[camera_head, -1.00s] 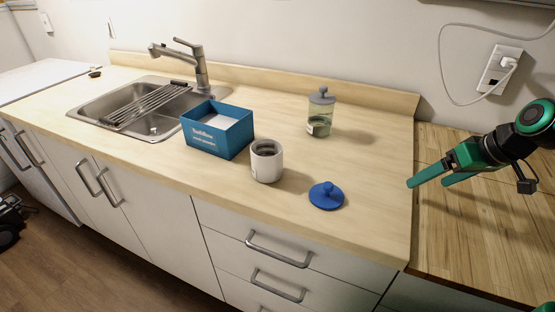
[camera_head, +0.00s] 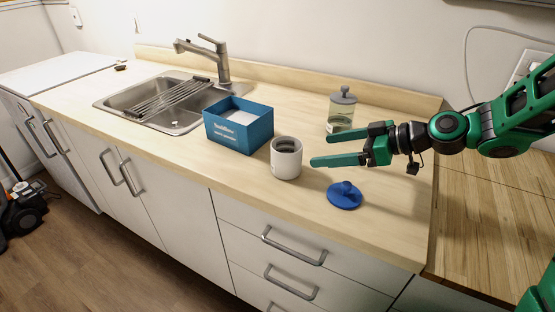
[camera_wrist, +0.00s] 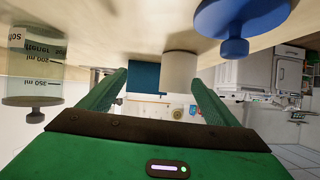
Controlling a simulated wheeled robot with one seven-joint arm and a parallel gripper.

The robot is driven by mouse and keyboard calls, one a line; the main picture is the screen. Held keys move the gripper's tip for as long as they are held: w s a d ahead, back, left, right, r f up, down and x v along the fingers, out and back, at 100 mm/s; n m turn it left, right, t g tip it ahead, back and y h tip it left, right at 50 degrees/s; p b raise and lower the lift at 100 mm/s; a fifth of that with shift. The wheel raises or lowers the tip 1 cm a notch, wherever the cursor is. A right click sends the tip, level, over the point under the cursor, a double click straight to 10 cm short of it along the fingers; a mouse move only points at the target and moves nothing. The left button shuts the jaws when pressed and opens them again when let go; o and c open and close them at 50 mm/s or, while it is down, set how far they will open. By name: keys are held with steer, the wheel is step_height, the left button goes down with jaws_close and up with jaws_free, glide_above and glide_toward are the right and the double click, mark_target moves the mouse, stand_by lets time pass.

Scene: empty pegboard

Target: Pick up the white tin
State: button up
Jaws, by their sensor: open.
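The white tin (camera_head: 286,160) stands upright and open-topped on the wooden counter, right of the blue box. My gripper (camera_head: 325,148) is open and empty, its green fingers pointing left toward the tin from just right of it. The near fingertip shows close to the tin's right side; I cannot tell the exact gap. In the wrist view, which looks upside down, the white tin (camera_wrist: 181,72) appears ahead between the two fingers (camera_wrist: 158,85), and nothing is gripped.
A blue box (camera_head: 238,128) stands left of the tin. A blue lid with a knob (camera_head: 345,196) lies on the counter below my gripper. A glass jar (camera_head: 341,112) stands behind the gripper. The sink (camera_head: 160,105) is farther left.

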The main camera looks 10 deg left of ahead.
mark_target(296, 152)
steer(key=shift+n+g+y, duration=0.4)
steer(key=shift+n+g, duration=0.1)
steer(key=shift+n, duration=0.2)
steer(key=a, duration=0.1)
steer(key=s+a, duration=0.1)
steer(key=a, duration=0.1)
steer(key=s+a+r, duration=0.1)
steer(key=shift+a, duration=0.2)
steer(key=x, duration=0.4)
steer(key=shift+a+f, duration=0.1)
steer(key=shift+a, duration=0.25)
steer(key=shift+x, duration=3.05)
steer(key=shift+f, duration=0.1)
steer(key=shift+c, duration=0.7)
steer(key=c, duration=1.4)
steer(key=shift+o, duration=0.2)
